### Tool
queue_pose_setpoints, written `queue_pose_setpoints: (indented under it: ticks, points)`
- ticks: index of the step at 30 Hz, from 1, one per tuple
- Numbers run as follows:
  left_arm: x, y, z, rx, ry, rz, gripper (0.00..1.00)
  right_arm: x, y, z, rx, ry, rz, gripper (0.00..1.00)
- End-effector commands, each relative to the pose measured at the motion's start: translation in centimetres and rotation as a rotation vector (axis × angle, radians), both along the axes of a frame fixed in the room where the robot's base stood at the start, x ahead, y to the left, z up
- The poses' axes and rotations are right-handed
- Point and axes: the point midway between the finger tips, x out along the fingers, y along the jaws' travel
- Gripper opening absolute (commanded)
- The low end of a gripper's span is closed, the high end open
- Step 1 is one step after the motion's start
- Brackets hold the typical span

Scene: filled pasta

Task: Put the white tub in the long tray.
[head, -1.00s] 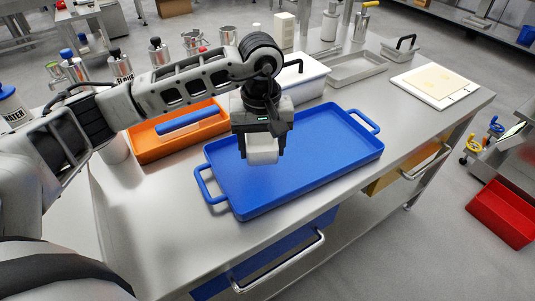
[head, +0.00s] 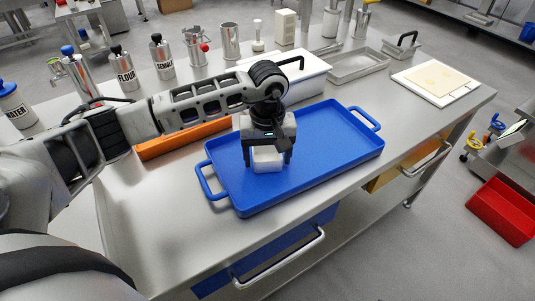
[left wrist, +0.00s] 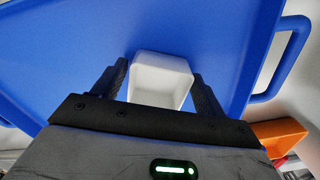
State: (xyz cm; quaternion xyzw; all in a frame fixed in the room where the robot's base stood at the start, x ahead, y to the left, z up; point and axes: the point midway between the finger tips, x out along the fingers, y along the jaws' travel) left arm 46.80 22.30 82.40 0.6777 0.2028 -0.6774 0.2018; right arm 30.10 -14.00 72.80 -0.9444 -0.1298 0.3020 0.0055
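The white tub (head: 267,160) is a small open-topped box inside the long blue tray (head: 325,150), towards its left end. It looks at or very near the tray floor; the exact contact is hard to see. My left gripper (head: 268,164) points down over it, with one dark finger on each side, shut on the tub. In the left wrist view the tub (left wrist: 160,80) sits between the fingertips, close against both, with the blue tray floor (left wrist: 60,50) behind it. My right gripper is not in view.
An orange tray (head: 185,140) lies behind my left arm, partly hidden. A white lidded container (head: 305,75) stands behind the blue tray. Several metal canisters line the back left. A grey metal tray (head: 357,66) and white board (head: 437,82) are at the right. The rest of the blue tray is empty.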

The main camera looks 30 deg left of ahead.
Motion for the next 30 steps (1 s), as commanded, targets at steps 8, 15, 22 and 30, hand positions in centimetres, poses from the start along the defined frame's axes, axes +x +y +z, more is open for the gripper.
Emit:
queue_pose_setpoints:
  ticks: [8,15,22,30]
  points:
    - [0.0,0.0,0.1,0.000,0.000,0.000,0.81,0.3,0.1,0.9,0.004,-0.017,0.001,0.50]
    - [0.2,0.0,2.1,0.000,-0.006,0.000,0.81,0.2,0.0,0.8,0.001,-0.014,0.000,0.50]
    - [0.2,0.0,7.1,0.000,-0.007,0.001,0.81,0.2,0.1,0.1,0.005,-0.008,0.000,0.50]
    - [0.1,0.0,11.5,0.000,-0.004,0.001,0.81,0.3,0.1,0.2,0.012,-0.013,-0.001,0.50]
